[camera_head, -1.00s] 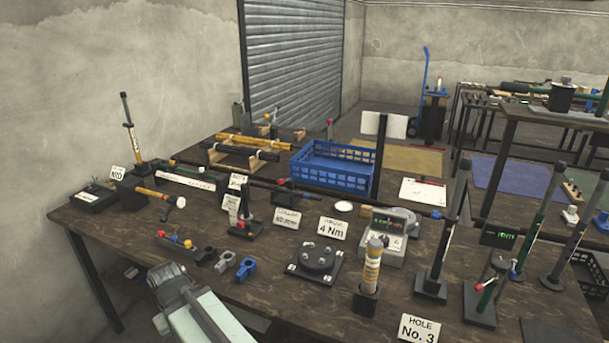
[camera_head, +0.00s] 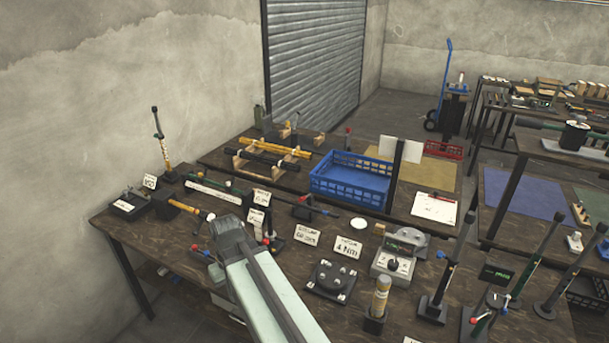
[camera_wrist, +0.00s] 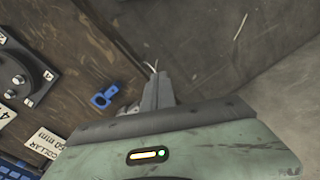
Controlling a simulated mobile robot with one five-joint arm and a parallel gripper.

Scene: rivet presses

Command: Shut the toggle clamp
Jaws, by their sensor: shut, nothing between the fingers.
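A black base with a small grey metal lever mechanism (camera_head: 130,203) stands at the far left of the bench in the head view. It looks like the toggle clamp, but it is too small to tell for sure or to read the lever's position. I cannot make it out in the wrist view. My gripper (camera_wrist: 155,88) is shut and empty in the wrist view, close to the bench edge. In the head view my dark wrist is over the front left of the bench, to the right of that base and apart from it; the fingertips are hidden there.
A yellow-handled tool (camera_head: 188,207) lies between my wrist and the black base.

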